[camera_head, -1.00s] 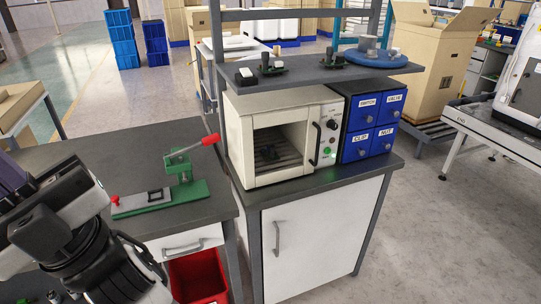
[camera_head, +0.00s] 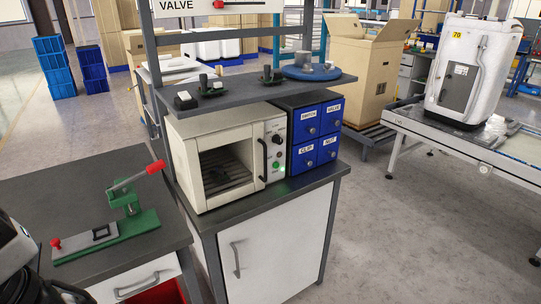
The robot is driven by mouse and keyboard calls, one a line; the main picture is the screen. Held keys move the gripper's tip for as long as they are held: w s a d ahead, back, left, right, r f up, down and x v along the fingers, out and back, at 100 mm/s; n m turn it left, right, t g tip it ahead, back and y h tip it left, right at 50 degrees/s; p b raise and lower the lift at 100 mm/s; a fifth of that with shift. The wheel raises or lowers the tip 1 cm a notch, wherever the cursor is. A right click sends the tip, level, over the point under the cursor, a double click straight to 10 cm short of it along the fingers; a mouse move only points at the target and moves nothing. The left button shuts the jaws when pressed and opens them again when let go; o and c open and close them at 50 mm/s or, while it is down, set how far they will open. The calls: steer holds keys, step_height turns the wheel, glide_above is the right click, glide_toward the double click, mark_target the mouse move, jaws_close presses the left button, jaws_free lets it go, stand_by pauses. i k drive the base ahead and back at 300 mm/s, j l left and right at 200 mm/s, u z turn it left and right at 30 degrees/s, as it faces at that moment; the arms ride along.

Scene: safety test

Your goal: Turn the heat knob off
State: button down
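A cream oven (camera_head: 190,150) stands on a grey-topped cabinet, with its glass door shut and a dark rack inside. Its control panel (camera_head: 270,182) is at the right of the door, next to the black vertical handle (camera_head: 264,160). A dark knob (camera_head: 278,139) sits high on the panel, and a green light (camera_head: 277,166) glows low on it. The knob's markings are too small to read. Only part of my arm shows at the lower left edge, well away from the oven. My gripper's fingertips are not visible.
A shelf (camera_head: 255,90) with small parts overhangs the oven. Blue drawers (camera_head: 304,137) stand close at its right. A green press (camera_head: 125,225) with a red-tipped lever is on the left bench. Open floor (camera_head: 420,235) lies right of the white cabinet (camera_head: 280,250).

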mark_target(276, 139)
steer(key=i+l, duration=0.25)
steer(key=l, duration=0.2)
steer(key=i+l, duration=0.25)
steer(key=l, duration=0.15)
steer(key=i+l, duration=0.25)
steer(key=l, duration=0.15)
steer(key=u, duration=0.05)
